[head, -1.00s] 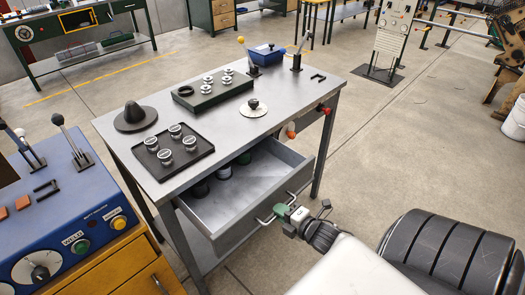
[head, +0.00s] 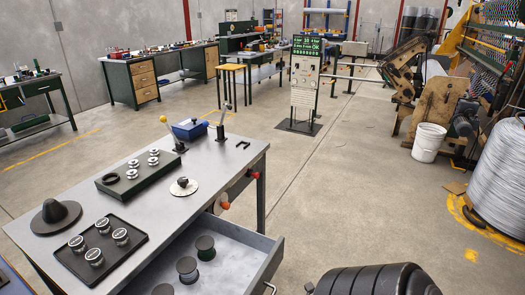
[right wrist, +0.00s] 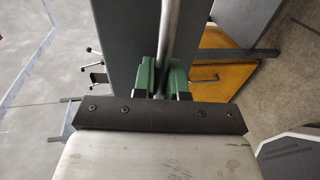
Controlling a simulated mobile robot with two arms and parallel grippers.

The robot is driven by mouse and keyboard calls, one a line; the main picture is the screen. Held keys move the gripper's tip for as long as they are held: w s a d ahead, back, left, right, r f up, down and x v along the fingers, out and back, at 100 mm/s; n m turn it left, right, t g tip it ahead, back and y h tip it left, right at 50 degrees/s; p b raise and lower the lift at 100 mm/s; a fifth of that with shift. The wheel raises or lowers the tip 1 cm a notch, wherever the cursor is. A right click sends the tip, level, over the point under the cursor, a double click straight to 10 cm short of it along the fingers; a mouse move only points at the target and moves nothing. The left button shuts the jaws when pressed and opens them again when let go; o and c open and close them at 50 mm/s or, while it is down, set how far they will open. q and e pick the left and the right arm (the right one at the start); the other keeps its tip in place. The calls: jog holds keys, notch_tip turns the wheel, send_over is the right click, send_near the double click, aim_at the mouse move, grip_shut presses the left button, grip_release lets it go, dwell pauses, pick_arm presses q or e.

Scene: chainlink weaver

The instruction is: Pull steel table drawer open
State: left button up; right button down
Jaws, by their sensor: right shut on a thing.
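The steel table (head: 150,215) stands at the lower left in the head view. Its drawer (head: 262,262) is pulled out toward me, and several dark spools (head: 187,266) stand inside, clear of the tabletop edge. Part of the drawer's handle (head: 270,288) shows at the bottom edge of the head view. In the right wrist view my right gripper (right wrist: 160,78), with green fingers, is shut on the handle bar (right wrist: 169,35), beside the grey drawer front (right wrist: 133,60). My left gripper is in neither view.
A white bucket (head: 428,142) and a wire coil (head: 490,180) stand at right.

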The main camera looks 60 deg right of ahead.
jog(key=c, duration=1.2)
grip_release()
jog(key=b+v, duration=0.1)
jog(key=v, duration=0.9)
jog(key=shift+s+b, duration=0.3)
jog(key=shift+s, duration=0.1)
jog(key=shift+d, duration=0.1)
jog(key=s+a+f+m+g+h, duration=0.1)
jog(key=a+f+m+g, duration=0.15)
jog(key=f, duration=0.45)
jog(key=s+a+f+m+g, duration=0.15)
jog(key=f+m, duration=0.25)
jog(key=f, duration=0.4)
jog(key=s+a+f+m+g+h, duration=0.1)
jog(key=s+a+f+m+g, duration=0.2)
jog(key=f, duration=0.4)
jog(key=s+a+f+m+g, duration=0.2)
jog(key=a+f+m+g, duration=0.1)
jog(key=a+f, duration=0.2)
jog(key=s+a+f+m+g+y, duration=0.1)
jog(key=s+a+f+m+g, duration=0.2)
jog(key=f, duration=0.5)
jog(key=shift+a+m+g, duration=0.55)
jog(key=shift+a+g, duration=0.25)
jog(key=shift+a, duration=0.35)
